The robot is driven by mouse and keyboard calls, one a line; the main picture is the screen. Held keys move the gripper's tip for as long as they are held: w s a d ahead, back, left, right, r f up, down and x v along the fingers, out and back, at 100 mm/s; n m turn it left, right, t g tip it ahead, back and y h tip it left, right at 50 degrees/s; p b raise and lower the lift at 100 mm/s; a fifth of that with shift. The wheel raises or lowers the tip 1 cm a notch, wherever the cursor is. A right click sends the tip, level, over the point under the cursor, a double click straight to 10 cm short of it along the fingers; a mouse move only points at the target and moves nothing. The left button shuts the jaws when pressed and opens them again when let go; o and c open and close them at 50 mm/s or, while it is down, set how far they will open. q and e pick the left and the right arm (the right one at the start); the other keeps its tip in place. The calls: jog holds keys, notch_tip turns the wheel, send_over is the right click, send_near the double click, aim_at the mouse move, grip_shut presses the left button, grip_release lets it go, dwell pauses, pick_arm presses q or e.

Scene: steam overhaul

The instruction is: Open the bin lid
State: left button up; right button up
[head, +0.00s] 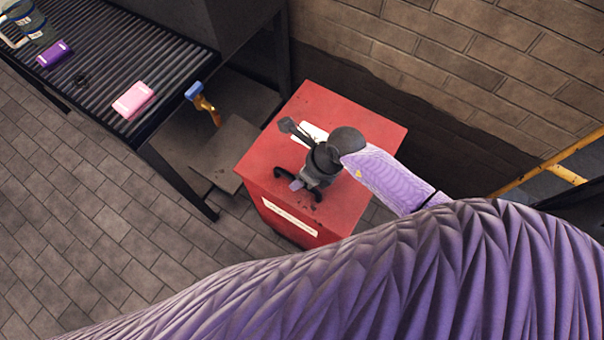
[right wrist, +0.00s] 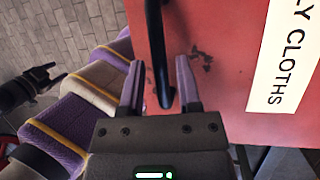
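The red bin (head: 375,128) stands on the floor against the brick wall, its lid lying flat and shut. My right gripper (head: 297,184) is over the lid's front part, at the handle. In the right wrist view its fingers (right wrist: 159,75) stand apart, one on each side of the handle, with narrow gaps showing. A dark forked end, seemingly my left gripper (right wrist: 50,78), shows at the left of that view; its opening is unclear.
A black ribbed conveyor table (head: 100,92) stands at upper left, holding a pink box (head: 133,100) and a purple box (head: 54,54). An orange-handled tool with a blue head (head: 205,100) hangs at its edge. A yellow rail (head: 545,170) is at right. Paved floor left of the bin is clear.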

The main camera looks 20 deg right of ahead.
grip_shut()
dwell(1.2)
